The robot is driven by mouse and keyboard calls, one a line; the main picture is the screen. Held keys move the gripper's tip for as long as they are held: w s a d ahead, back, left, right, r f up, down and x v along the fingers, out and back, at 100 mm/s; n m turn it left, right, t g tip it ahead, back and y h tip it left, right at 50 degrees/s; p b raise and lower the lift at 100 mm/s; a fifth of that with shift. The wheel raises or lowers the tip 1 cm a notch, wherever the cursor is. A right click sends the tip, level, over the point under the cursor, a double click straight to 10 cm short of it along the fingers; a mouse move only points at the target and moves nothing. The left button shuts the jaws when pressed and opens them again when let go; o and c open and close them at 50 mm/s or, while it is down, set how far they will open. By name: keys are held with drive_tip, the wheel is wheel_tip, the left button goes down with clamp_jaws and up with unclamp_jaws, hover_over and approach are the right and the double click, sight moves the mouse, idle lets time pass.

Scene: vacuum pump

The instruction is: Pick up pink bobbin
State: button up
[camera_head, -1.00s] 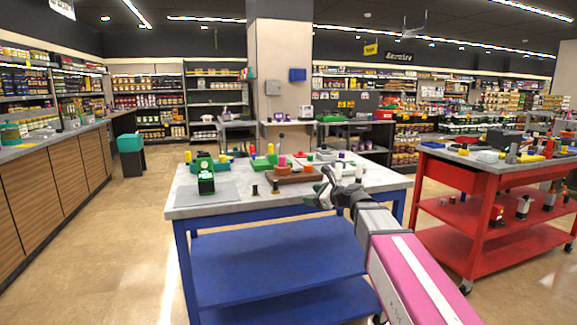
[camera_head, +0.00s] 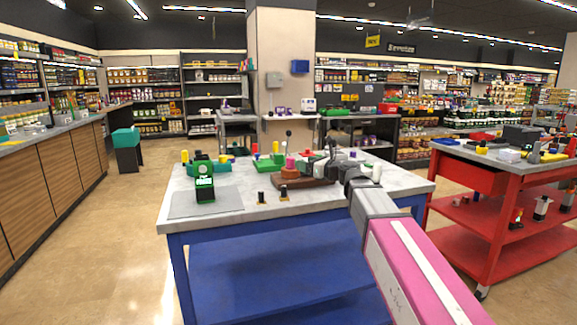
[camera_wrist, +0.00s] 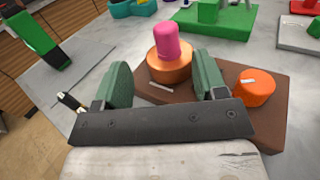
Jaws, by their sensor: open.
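The pink bobbin (camera_wrist: 167,40) stands upright on a round copper-orange base (camera_wrist: 169,66) on a brown board (camera_wrist: 208,108) in the wrist view. It also shows small in the head view (camera_head: 290,162), on the blue table. My gripper (camera_wrist: 160,82) is open and empty, its two green fingers apart on the near side of the bobbin. The bobbin lies beyond the fingertips, roughly between them in the picture, and the gripper does not hold it. In the head view my gripper (camera_head: 312,166) is just right of the bobbin, above the board.
An orange round piece (camera_wrist: 255,86) sits on the board by the right finger. Green blocks (camera_wrist: 224,18) stand behind. A green device (camera_head: 204,182) stands on a grey mat (camera_head: 180,206) at left. Small black pieces (camera_head: 260,197) lie near the table's front edge.

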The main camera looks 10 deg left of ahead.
sight(293, 159)
drive_tip(key=x, duration=0.5)
drive_tip(key=shift+w+a, duration=0.2)
drive_tip(key=shift+a, duration=0.1)
drive_tip(key=x, duration=0.5)
drive_tip(key=shift+w+d, duration=0.15)
drive_tip(key=shift+w, duration=0.1)
drive_tip(key=c, duration=1.1)
drive_tip(key=shift+o, duration=0.2)
drive_tip(key=shift+r, duration=0.15)
